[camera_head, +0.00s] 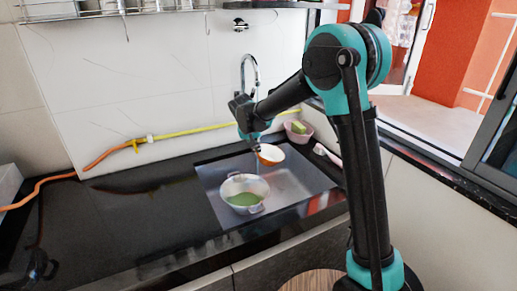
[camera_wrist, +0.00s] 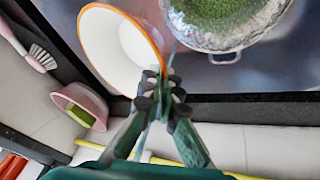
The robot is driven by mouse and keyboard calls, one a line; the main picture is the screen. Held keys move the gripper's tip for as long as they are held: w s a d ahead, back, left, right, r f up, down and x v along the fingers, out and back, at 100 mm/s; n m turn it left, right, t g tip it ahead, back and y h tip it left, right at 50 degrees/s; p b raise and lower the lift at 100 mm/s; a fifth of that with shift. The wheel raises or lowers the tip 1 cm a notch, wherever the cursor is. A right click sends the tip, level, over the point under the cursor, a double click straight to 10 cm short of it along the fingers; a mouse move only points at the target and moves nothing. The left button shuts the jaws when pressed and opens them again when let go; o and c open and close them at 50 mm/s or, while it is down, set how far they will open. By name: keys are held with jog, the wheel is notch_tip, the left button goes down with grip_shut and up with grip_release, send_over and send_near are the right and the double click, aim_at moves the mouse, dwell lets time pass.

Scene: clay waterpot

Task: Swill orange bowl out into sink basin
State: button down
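The orange bowl (camera_head: 271,153) is above the sink basin (camera_head: 292,188), tilted, with its white inside facing the head camera. My gripper (camera_head: 256,145) is at its left edge in the head view. In the wrist view, the fingers (camera_wrist: 163,86) are closed together on the orange rim of the bowl (camera_wrist: 118,48). The white inside of the bowl looks empty there. The outer underside of the bowl is hidden. A thin pale streak runs beside the fingers in the wrist view; I cannot tell what it is.
A metal pot (camera_head: 244,204) with green contents stands in the basin, left of the bowl. The tap (camera_head: 251,70) rises behind. A pink bowl with a sponge (camera_head: 298,130) and a brush (camera_head: 327,154) lie at right. The dark counter (camera_head: 130,225) is mostly clear at left.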

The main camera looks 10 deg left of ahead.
jog(key=shift+a+f+h, duration=0.15)
jog(key=shift+h, duration=0.15)
jog(key=shift+r+h, duration=0.55)
jog(key=shift+r, duration=0.7)
jog(key=shift+r+h, duration=0.55)
jog(key=shift+r, duration=0.7)
